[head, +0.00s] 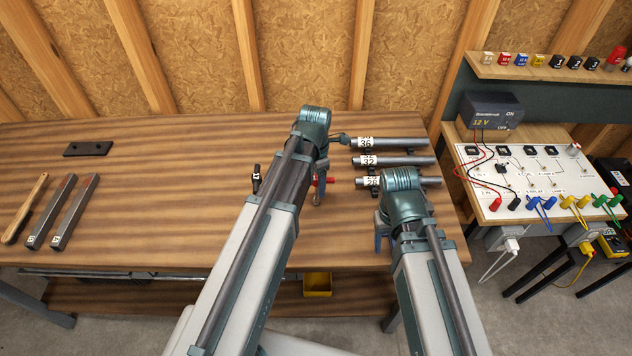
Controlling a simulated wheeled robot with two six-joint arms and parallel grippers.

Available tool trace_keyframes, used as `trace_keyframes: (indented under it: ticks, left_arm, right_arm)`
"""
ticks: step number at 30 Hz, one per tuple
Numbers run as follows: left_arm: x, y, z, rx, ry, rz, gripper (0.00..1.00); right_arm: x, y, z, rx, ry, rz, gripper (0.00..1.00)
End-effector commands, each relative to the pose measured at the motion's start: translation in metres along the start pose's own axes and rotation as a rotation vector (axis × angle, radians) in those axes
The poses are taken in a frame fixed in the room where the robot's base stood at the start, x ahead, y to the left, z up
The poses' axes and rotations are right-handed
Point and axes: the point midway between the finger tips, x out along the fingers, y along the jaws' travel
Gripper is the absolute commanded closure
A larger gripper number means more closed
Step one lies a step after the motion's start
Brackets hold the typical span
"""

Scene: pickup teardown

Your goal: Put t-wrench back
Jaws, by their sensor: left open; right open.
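I cannot pick out the t-wrench with certainty. A small dark upright piece (256,179) stands on the wooden bench left of my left arm. A small red piece (329,181) shows beside my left gripper (318,192), partly hidden by the wrist; I cannot tell what it belongs to. My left gripper is open and points down over the middle of the bench; its fingers are mostly hidden by the arm. My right gripper (381,236) is open near the bench's front right, below the lowest labelled bar, with its fingers partly hidden.
Three labelled metal bars (405,161) lie at the bench's right end. A wooden-handled tool (24,208), two grey bars (75,212) and a black plate (88,149) lie at left. A yellow bin (318,284) sits below. An electrical board (538,203) stands right. Bench left of centre is clear.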

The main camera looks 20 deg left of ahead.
Motion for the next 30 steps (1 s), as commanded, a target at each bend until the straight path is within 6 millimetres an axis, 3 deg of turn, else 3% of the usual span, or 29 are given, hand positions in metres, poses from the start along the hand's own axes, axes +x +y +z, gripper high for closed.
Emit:
trace_keyframes:
  ticks: [1,18,23,30]
  left_arm:
    - [-0.011,0.0,0.0,0.0,0.0,0.0,0.33]
    - [-0.097,0.0,0.0,0.0,0.0,0.0,0.33]
    - [-0.108,0.0,0.0,0.0,0.0,0.0,0.33]
    - [-0.108,-0.004,0.0,0.036,0.002,0.0,0.33]
  right_arm:
    - [-0.011,0.001,0.001,0.0,0.0,0.0,0.4]
    - [-0.096,0.009,0.006,0.008,0.0,-0.002,0.4]
    - [-0.107,0.01,0.006,0.012,0.0,-0.003,0.4]
    - [-0.107,0.01,0.006,0.013,0.0,-0.003,0.4]
